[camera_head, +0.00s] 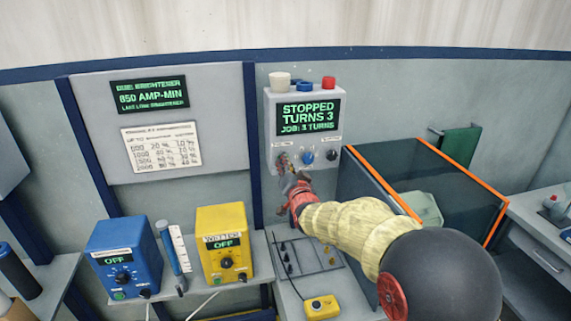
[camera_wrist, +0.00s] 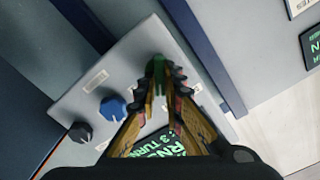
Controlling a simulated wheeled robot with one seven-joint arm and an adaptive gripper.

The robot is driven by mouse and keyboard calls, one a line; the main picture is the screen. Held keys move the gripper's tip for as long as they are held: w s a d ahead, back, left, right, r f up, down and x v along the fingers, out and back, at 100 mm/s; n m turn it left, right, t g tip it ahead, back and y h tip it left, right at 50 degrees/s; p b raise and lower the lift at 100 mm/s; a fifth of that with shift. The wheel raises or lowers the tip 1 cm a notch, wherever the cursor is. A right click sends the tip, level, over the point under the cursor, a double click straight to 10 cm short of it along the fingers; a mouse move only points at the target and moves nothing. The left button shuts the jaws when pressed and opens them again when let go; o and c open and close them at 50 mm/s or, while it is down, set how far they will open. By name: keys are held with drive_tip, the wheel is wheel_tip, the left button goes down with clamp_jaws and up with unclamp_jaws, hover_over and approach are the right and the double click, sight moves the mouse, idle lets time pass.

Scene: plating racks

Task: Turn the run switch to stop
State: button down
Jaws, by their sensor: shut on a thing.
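The control box (camera_head: 273,120) on the wall has a screen (camera_head: 308,116) reading "STOPPED", "TURNS 3", "JOB: 3 TURNS". Below the screen is a row of knobs. The leftmost is a green knob (camera_wrist: 158,66), seen as the run switch, though its label is not readable. My gripper (camera_head: 285,163) is at this knob, and in the wrist view its fingertips (camera_wrist: 160,80) are closed on both sides of it. The fingers hide most of the knob, so its pointing direction cannot be told.
A blue knob (camera_head: 307,157) and a black knob (camera_head: 331,155) sit to the right on the box. An orange-edged tank (camera_head: 380,175) stands at right below. A yellow unit (camera_head: 223,245) and a blue unit (camera_head: 122,260), both reading "OFF", stand on the shelf at left.

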drive_tip(key=shift+n+b, duration=0.4)
drive_tip(key=shift+a+n+b, duration=0.15)
drive_tip(key=shift+n+b, duration=1.85)
drive_tip(key=shift+n, duration=1.25)
drive_tip(key=shift+a+n+b, duration=0.15)
drive_tip(key=shift+n+b, duration=1.8)
drive_tip(key=shift+n, duration=1.3)
drive_tip(key=c, duration=2)
unclamp_jaws()
drive_tip(key=shift+c, duration=0.2)
drive_tip(key=shift+o, duration=0.6)
drive_tip(key=shift+s, duration=0.15)
